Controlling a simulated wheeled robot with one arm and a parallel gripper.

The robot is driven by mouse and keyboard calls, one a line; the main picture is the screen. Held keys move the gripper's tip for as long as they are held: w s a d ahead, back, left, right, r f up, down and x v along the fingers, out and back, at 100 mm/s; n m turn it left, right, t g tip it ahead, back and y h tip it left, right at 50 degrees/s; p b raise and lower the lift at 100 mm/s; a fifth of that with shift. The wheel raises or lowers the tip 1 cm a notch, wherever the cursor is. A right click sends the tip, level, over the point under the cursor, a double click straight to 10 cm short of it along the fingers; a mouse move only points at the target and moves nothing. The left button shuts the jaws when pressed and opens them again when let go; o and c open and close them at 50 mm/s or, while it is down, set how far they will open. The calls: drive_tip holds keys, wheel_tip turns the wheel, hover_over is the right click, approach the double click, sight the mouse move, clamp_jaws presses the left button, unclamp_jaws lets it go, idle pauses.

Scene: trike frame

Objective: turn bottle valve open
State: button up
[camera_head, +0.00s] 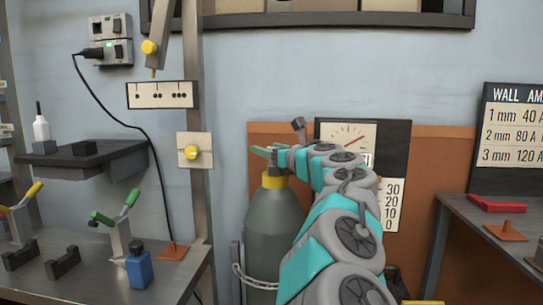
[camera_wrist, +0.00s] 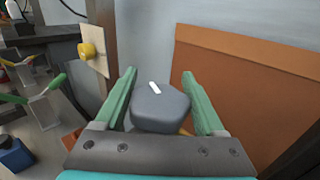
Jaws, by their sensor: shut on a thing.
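The grey-green gas bottle (camera_head: 272,235) stands upright against the wall, with a yellow collar (camera_head: 274,181) at its neck. In the wrist view the bottle valve is a dark grey angular knob (camera_wrist: 160,108) with a short white mark on top, slanting slightly from upper left to lower right. My gripper (camera_head: 262,152) is above the collar; in the head view it hides most of the knob. The wrist view shows my gripper (camera_wrist: 159,74) with its green fingers on either side of the knob, shut on it.
Behind my arm are a dial gauge (camera_head: 345,134) and a number scale (camera_head: 392,205), partly covered. A metal post (camera_head: 196,110) with a yellow-knobbed plate (camera_head: 193,151) stands left of the bottle. A bench (camera_head: 90,280) with clamps is at left; another table (camera_head: 480,235) is at right.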

drive_tip(key=shift+s+a+r+n+g+y, duration=0.1)
drive_tip(key=shift+s+a+n+g+y, duration=0.05)
drive_tip(key=shift+n+g+y, duration=0.7)
drive_tip(key=shift+s+a+r+n+g+y, duration=0.1)
drive_tip(key=shift+s+a+n+g+y, duration=0.05)
drive_tip(key=shift+n+g+y, duration=0.7)
drive_tip(key=o, duration=1.3)
drive_tip(key=shift+f, duration=0.1)
drive_tip(key=shift+o, duration=0.2)
drive_tip(key=shift+r, duration=1.7)
drive_tip(key=s+d, duration=0.2)
drive_tip(key=s, duration=0.5)
drive_tip(key=s+d+r+b, duration=0.1)
drive_tip(key=s+d, duration=0.1)
drive_tip(key=s, duration=0.6)
drive_tip(key=shift+d+r+b, duration=0.3)
drive_tip(key=shift+d, duration=0.1)
drive_tip(key=shift+s, duration=0.1)
